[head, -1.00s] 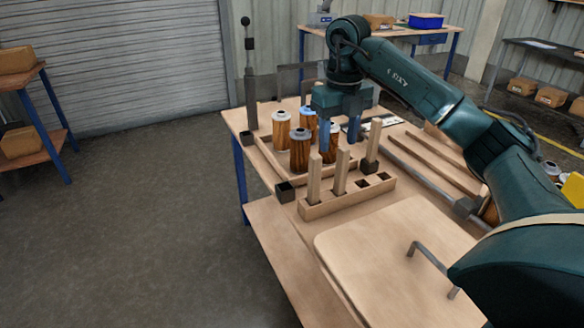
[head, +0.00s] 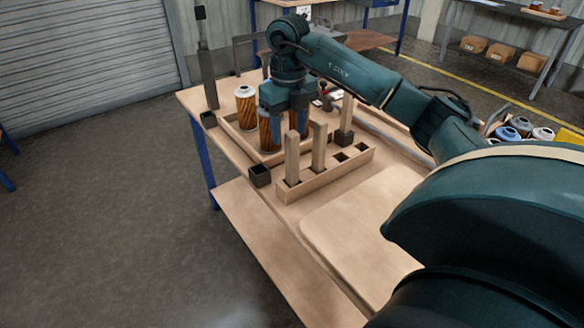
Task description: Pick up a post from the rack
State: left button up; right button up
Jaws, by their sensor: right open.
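The wooden rack (head: 325,178) is a long block on the workbench. Two bare wooden posts, a left one (head: 292,155) and a middle one (head: 319,147), stand upright in its slots. A third post (head: 347,113) with a dark block around its lower part stands at the rack's far side. Two square slots at the right end are empty. My right gripper (head: 286,128) points down, open, behind and above the left and middle posts. Its blue fingers appear apart from the posts, and the tips are partly hidden. My left gripper is not in view.
Filter cartridges (head: 245,108) stand in a wooden-edged tray behind the rack, partly hidden by my gripper. A dark square cup (head: 260,175) sits left of the rack. A pale flat board (head: 365,235) lies in front. More cartridges (head: 508,134) stand at right.

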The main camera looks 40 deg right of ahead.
aim_at(292, 149)
jog(key=f, duration=0.2)
jog(key=s+f, duration=0.1)
jog(key=f, duration=0.1)
jog(key=shift+s+a+f, duration=0.1)
jog(key=shift+s+f, duration=0.05)
jog(key=shift+f, duration=0.45)
grip_shut()
